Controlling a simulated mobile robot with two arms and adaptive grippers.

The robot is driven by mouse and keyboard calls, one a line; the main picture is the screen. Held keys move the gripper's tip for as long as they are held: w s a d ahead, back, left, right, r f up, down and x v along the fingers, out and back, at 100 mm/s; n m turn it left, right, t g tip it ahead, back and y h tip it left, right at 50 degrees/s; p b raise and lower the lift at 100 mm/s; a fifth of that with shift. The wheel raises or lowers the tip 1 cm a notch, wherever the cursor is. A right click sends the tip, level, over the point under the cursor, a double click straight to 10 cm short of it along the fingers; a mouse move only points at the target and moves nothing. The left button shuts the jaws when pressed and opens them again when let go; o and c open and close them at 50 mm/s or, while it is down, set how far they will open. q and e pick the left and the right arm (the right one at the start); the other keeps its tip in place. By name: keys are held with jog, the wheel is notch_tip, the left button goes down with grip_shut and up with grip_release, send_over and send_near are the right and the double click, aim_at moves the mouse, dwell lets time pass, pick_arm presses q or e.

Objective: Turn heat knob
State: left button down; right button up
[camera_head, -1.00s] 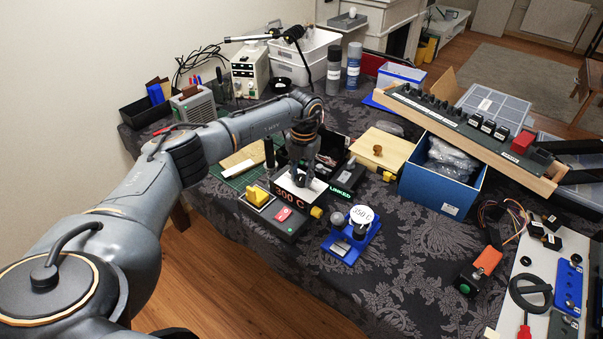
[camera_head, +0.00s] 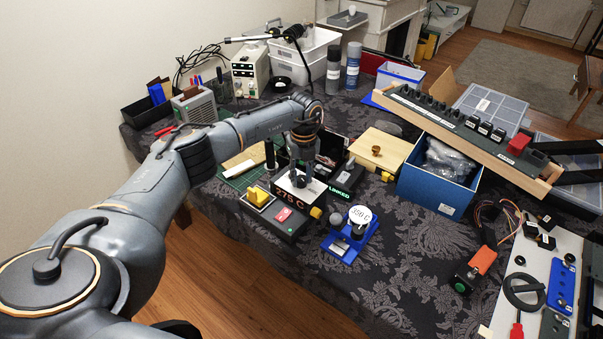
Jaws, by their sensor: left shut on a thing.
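The heat unit (camera_head: 268,222) is a dark box with a pale top plate, and its orange display (camera_head: 291,193) reads "275 C". My left gripper (camera_head: 302,178) points down onto the top plate and is shut on the heat knob, which is mostly hidden by the fingers. A blue stand (camera_head: 350,238) with a round white "350 C" tag (camera_head: 360,214) stands to the right. My right gripper is not in view.
A box marked "LINKED" (camera_head: 341,190) is close to the right of my gripper. A blue bin (camera_head: 437,187) and a long panel with knobs (camera_head: 470,128) are farther right. The patterned cloth in front of the blue stand is clear.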

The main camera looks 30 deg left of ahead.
aim_at(303, 177)
pick_arm(q)
jog(key=shift+w+r+n, duration=0.1)
jog(key=shift+n, duration=0.6)
jog(key=c, duration=1)
grip_release()
notch_tip(303, 177, up, 12)
jog(key=shift+w, duration=0.15)
jog(key=shift+d, duration=0.1)
